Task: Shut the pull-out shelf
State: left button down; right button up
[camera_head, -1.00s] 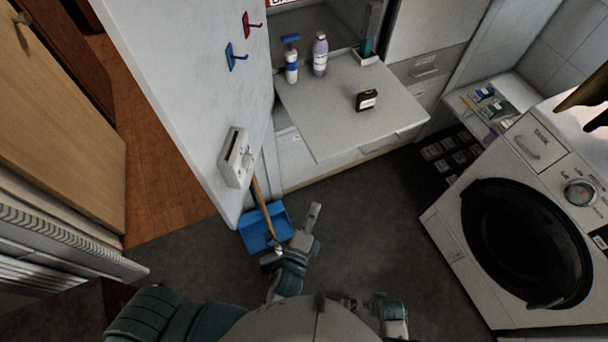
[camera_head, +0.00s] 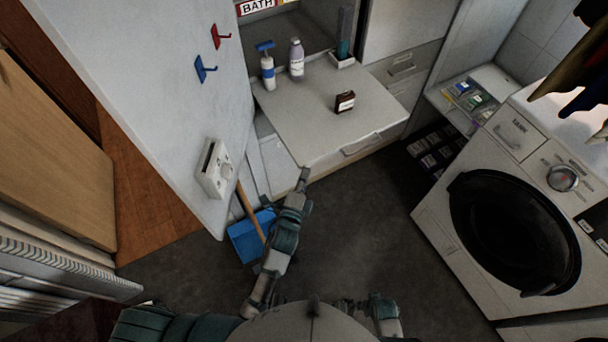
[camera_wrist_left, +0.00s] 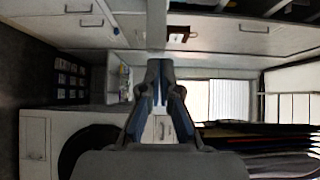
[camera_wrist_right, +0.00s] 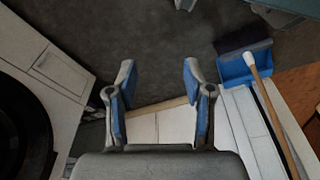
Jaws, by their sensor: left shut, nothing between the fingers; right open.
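The pull-out shelf (camera_head: 310,115) is a pale flat board that sticks out from the white cabinet in the head view. My right gripper (camera_wrist_right: 158,82) is open and empty, low over the floor in the right wrist view.
A washing machine (camera_head: 515,225) stands at the right. An open white door (camera_head: 150,75) with hooks is at the left, with a blue dustpan (camera_head: 250,237) and wooden handle below it. A drawer handle (camera_head: 360,145) shows under the shelf. The dark floor between is clear.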

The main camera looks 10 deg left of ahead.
aim_at(290, 152)
pick_arm(q)
jog(key=shift+a, duration=0.4)
jog(key=w+a, duration=0.1)
jog(key=w, duration=0.1)
jog(key=w+a+p, duration=0.1)
jog(key=w+a, duration=0.1)
jog(key=w, duration=0.1)
jog(key=w+a+p, duration=0.1)
jog(key=w+a, duration=0.1)
jog(key=shift+w+a, duration=0.15)
jog(key=shift+a, duration=0.1)
jog(key=shift+d, duration=0.2)
pick_arm(e)
jog(key=f, duration=0.1)
jog(key=s+f, duration=0.1)
jog(key=f, duration=0.1)
jog(key=s+f, duration=0.1)
jog(key=shift+f, duration=0.3)
pick_arm(q)
jog(key=shift+a, duration=0.15)
